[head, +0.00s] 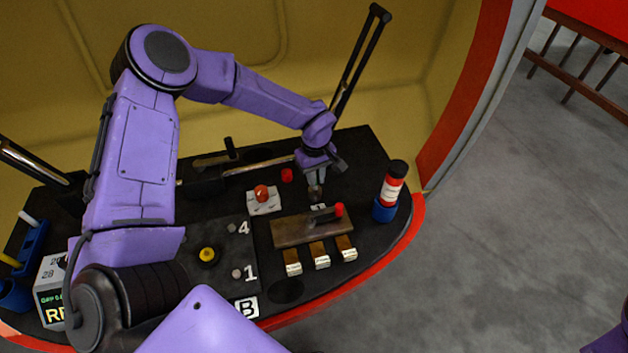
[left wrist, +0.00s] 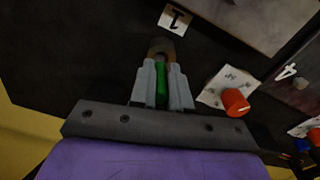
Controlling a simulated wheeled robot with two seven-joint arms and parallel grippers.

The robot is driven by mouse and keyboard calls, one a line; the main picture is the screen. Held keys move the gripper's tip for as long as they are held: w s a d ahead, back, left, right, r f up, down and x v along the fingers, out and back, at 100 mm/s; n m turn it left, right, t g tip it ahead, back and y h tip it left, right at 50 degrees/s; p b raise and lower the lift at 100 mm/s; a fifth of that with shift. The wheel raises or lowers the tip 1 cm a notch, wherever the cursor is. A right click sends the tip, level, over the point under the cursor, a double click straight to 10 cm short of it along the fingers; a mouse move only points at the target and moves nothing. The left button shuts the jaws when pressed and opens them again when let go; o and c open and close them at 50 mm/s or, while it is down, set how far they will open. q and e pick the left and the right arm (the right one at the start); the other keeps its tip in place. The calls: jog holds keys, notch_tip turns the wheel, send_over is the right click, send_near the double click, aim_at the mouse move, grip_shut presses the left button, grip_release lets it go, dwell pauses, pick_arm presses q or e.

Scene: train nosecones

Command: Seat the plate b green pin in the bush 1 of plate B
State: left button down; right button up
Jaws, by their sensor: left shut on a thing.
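My left gripper (head: 316,190) hangs over the back right of the dark console, behind the brown lever plate. In the left wrist view its two grey fingers (left wrist: 162,88) are shut on a green piece (left wrist: 162,92), seemingly the green pin. A brownish rounded thing (left wrist: 162,48) shows at the fingertips; I cannot tell if it belongs to the pin. Plate B (head: 222,282) is the dark plate at the left front, with a white B label (head: 246,307). A grey round fitting, seemingly bush 1 (head: 237,273), sits beside the numeral 1. The gripper is well apart from plate B. My right gripper is out of view.
A red knob on a white plate (head: 263,204) lies between gripper and plate B. The brown plate (head: 290,232) carries a red-tipped lever. A red and white cylinder (head: 392,184) stands in a blue holder at right. A yellow piece (head: 207,255) sits on plate B.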

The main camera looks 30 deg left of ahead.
pick_arm(q)
jog(key=shift+s+d+f, duration=0.1)
jog(key=shift+s+f, duration=0.1)
jog(key=shift+f, duration=0.3)
jog(key=shift+s+f, duration=0.15)
jog(key=shift+f, duration=0.3)
jog(key=shift+w+f, duration=0.2)
jog(key=shift+w, duration=0.05)
jog(key=c, duration=1.1)
grip_release()
jog(key=shift+w+a, duration=0.1)
jog(key=shift+a, duration=0.15)
jog(key=shift+d+r, duration=0.1)
jog(key=shift+r, duration=0.1)
notch_tip(320, 180, up, 12)
